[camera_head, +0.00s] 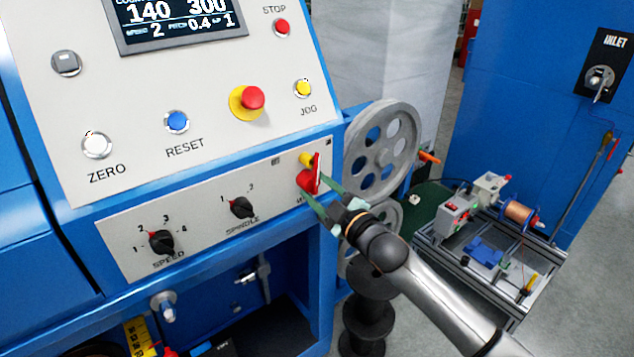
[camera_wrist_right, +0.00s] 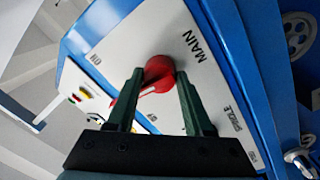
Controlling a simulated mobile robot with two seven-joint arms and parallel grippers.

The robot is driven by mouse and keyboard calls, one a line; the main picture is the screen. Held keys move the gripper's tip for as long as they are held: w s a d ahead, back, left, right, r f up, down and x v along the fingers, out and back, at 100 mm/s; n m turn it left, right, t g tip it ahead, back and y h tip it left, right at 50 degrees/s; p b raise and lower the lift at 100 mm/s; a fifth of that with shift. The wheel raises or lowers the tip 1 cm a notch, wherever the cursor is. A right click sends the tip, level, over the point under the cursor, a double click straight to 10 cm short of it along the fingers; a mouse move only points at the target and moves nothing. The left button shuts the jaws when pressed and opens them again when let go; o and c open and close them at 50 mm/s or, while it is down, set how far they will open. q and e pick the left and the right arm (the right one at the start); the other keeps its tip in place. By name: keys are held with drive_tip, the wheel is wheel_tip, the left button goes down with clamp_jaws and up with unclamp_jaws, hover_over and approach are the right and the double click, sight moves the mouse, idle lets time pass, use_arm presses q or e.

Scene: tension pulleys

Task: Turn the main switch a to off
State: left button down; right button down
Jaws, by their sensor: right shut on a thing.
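The main switch a is a red rotary handle (camera_head: 309,180) on a yellow base, at the right end of the lower switch panel. In the right wrist view the red handle (camera_wrist_right: 157,72) shows beside the label MAIN, with its lever pointing down-left in that picture. My right gripper (camera_head: 318,187) reaches the switch from the lower right. Its two green fingers (camera_wrist_right: 160,78) are on either side of the red handle, shut on it. The fingers hide part of the handle. My left gripper is not in view.
The speed knob (camera_head: 161,242) and spindle knob (camera_head: 241,207) sit to the left on the same panel. Above are the red emergency button (camera_head: 253,97) and yellow jog button (camera_head: 304,88). A grey spoked pulley (camera_head: 384,152) stands close to the right of the panel.

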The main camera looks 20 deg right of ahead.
drive_tip(key=n+p, duration=0.1)
drive_tip(key=n, duration=0.2)
drive_tip(key=shift+r, duration=0.1)
drive_tip(key=shift+n+y, duration=0.3)
drive_tip(key=shift+n, duration=0.7)
drive_tip(key=n+p, duration=0.1)
drive_tip(key=n, duration=0.2)
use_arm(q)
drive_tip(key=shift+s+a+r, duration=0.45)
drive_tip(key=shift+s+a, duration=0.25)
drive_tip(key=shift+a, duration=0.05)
use_arm(e)
drive_tip(key=shift+n, duration=1.7)
drive_tip(key=shift+c, duration=1.7)
unclamp_jaws()
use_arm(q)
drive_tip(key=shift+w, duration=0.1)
use_arm(e)
drive_tip(key=shift+o, duration=0.3)
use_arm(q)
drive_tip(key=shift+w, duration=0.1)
